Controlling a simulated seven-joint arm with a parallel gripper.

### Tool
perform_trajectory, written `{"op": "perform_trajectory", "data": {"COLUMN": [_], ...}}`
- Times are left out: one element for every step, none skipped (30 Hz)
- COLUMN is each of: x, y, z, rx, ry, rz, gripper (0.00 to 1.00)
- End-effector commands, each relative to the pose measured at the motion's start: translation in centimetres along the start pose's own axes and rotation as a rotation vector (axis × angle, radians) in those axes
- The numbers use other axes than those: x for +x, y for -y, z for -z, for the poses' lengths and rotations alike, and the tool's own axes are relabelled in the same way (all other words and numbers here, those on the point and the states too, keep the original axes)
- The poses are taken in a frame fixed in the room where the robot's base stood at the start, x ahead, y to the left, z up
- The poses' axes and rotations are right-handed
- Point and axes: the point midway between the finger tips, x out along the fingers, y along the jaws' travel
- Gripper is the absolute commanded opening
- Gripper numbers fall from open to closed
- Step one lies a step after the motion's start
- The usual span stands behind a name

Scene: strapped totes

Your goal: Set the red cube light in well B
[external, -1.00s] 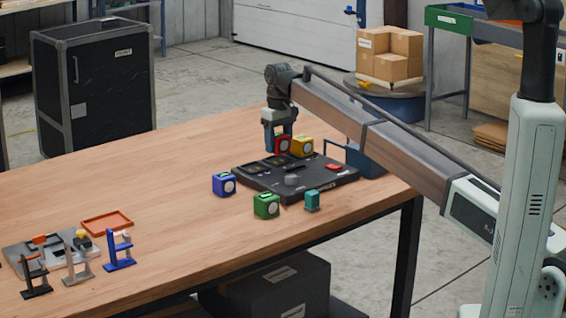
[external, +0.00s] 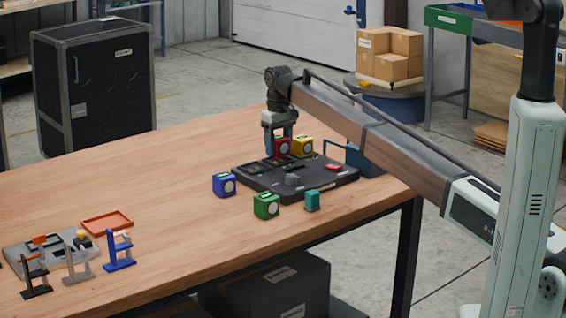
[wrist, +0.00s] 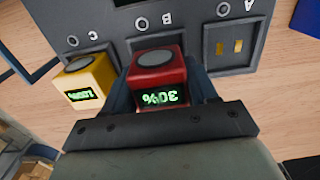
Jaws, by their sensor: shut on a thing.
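My gripper (external: 279,148) is shut on the red cube light (wrist: 158,75), with a finger on each side of it. The cube has a round grey disc on top and a green readout of 30%. It is over the middle of the black dock (external: 258,184), at well B; its underside is hidden, so I cannot tell whether it touches the well floor. The letter B (wrist: 142,23) shows in the wrist view just beyond the cube. Well A (wrist: 229,47) is empty with gold contacts. A yellow cube light (wrist: 90,80), reading 100%, sits at well C.
A blue cube (external: 223,184), a green cube (external: 266,206) and a teal block (external: 312,201) stand on the table beside the dock. A red button (external: 333,168) is on the dock. Small stands and an orange tray (external: 107,222) are at the left; the table between is clear.

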Motion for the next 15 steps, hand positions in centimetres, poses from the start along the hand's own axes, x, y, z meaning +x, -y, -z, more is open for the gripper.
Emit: {"op": "perform_trajectory", "data": {"x": [0.1,0.1,0.2,0.3,0.3,0.4,0.5,0.6,0.7,0.7,0.8,0.9,1.0,1.1,1.1], "y": [0.0,0.0,0.0,0.0,0.0,0.0,0.0,0.0,0.0,0.0,0.0,0.0,0.0,0.0,0.0], "z": [0.0,0.0,0.0,0.0,0.0,0.0,0.0,0.0,0.0,0.0,0.0,0.0,0.0,0.0,0.0], "rx": [0.000,0.000,0.000,0.000,0.000,0.000,0.000,0.000,0.000,0.000,0.000,0.000,0.000,0.000,0.000], "ry": [0.000,0.000,0.000,0.000,0.000,0.000,0.000,0.000,0.000,0.000,0.000,0.000,0.000,0.000,-0.001], "rz": [0.000,0.000,0.000,0.000,0.000,0.000,0.000,0.000,0.000,0.000,0.000,0.000,0.000,0.000,0.000], "gripper": [0.18,0.18,0.18,0.18,0.18,0.18,0.18,0.18,0.18,0.18,0.18,0.18,0.18,0.18,0.18]}}
